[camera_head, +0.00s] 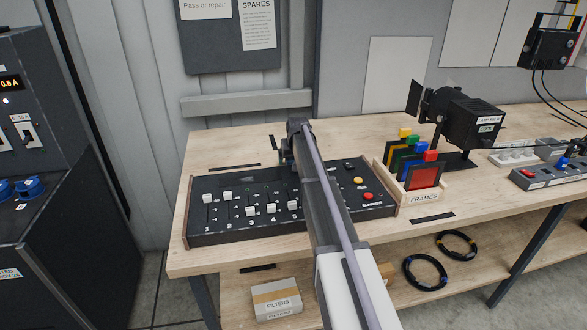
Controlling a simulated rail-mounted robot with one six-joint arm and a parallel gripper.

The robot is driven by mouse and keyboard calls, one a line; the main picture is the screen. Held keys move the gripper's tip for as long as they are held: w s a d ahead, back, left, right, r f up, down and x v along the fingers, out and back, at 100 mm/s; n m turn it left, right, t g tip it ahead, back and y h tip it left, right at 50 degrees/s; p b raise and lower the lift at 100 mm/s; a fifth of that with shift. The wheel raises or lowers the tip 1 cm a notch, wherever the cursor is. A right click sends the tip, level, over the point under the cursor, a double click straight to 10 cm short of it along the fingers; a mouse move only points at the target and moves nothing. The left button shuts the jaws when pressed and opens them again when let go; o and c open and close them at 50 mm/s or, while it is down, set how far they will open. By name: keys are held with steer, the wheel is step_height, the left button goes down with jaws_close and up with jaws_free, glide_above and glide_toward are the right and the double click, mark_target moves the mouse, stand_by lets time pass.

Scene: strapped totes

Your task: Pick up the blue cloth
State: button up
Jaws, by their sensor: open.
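I see no blue cloth in this view. The nearest blue thing on the bench is a blue-tabbed frame (421,147) standing among coloured frames in a wooden rack. My arm reaches forward from the bottom over the fader desk. My gripper (281,149) is at its far end, by the desk's back edge, small and mostly hidden by the arm. It is open, and I see nothing held in it.
The black fader desk (240,183) lies under my arm. The wooden frame rack (424,196) and a black lamp (466,112) stand to its right. A filters box (276,298) and two cable coils (425,271) sit on the lower shelf. A dark cabinet (60,130) stands left.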

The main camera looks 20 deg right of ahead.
steer(key=shift+r, duration=0.15)
steer(key=c, duration=1.1)
